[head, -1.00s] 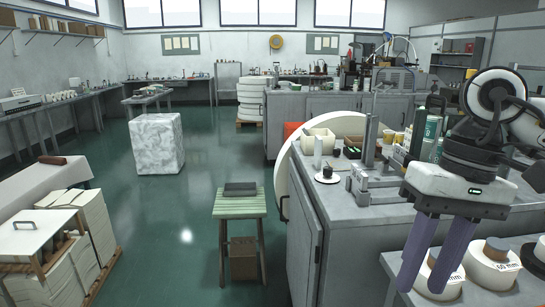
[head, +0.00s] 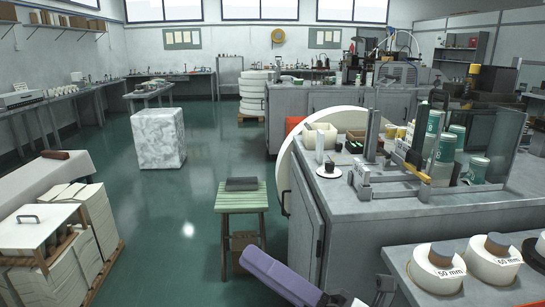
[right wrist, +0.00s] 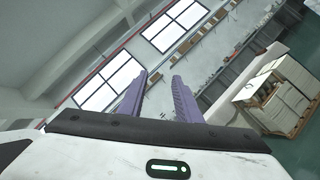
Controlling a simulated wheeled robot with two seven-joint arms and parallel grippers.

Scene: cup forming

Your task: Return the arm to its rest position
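My right gripper (head: 278,276) shows at the bottom middle of the head view as purple fingers pointing up and left; its body is cut off by the lower edge. In the right wrist view my right gripper (right wrist: 160,79) has its two purple fingers apart with nothing between them, so it is open and empty. It is apart from the bench, low in front of the green stool (head: 241,198). My left gripper is not in view.
The metal bench (head: 350,225) stands at the right with a small white saucer (head: 329,171) and a clamp-like fixture on it. Open green floor (head: 150,225) lies at the left.

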